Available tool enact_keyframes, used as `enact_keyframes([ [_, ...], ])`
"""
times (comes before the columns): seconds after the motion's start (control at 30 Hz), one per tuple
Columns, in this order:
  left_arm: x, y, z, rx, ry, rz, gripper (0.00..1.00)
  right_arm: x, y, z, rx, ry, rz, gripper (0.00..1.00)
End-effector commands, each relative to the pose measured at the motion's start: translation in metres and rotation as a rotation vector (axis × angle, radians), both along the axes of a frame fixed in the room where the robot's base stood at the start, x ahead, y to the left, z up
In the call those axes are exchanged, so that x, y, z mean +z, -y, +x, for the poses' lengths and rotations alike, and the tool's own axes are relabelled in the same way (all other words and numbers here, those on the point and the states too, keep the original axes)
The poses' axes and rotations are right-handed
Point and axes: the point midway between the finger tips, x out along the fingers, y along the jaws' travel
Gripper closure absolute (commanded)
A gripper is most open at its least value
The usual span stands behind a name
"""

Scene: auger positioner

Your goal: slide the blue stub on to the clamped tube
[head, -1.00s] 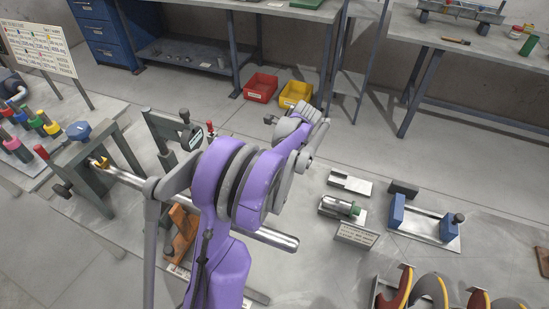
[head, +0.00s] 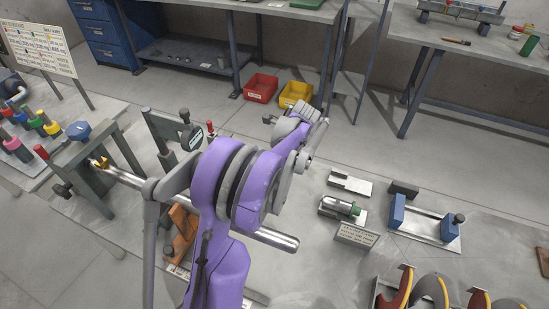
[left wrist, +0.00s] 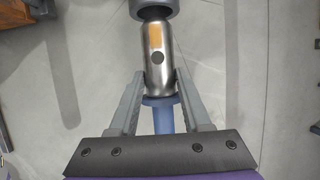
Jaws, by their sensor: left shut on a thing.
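The clamped tube (head: 275,237) is a long steel bar lying across the bench, partly hidden behind my purple arm in the head view. In the left wrist view, my left gripper (left wrist: 159,80) is shut around a steel cylinder with an orange patch and a dark round spot. A blue flange and shaft, the blue stub (left wrist: 163,117), sit at its lower end between the fingers. The cylinder's far end meets a grey ring (left wrist: 152,9); I cannot tell whether it is inside. My right gripper is not in view.
A dark clamp frame (head: 85,172) stands at the left. Coloured knobs (head: 35,125) stand beyond it. A steel fixture (head: 340,208), a blue-ended holder (head: 420,219) and curved red and yellow parts (head: 430,290) are on the right.

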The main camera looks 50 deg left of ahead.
Motion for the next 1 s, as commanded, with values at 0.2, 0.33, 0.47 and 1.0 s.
enact_keyframes([
  [0.2, 0.001, -0.005, -0.003, 0.0, -0.001, 0.001, 1.0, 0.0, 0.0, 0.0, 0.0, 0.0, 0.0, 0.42],
  [0.33, 0.001, -0.007, -0.004, 0.0, -0.001, 0.001, 1.0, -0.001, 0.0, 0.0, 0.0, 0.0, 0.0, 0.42],
  [0.47, 0.001, -0.009, -0.005, 0.001, 0.0, 0.001, 1.0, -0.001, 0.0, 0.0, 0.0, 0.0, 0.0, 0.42],
  [1.0, 0.001, -0.019, -0.011, 0.0, -0.001, 0.001, 1.0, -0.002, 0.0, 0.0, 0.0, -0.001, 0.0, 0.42],
])
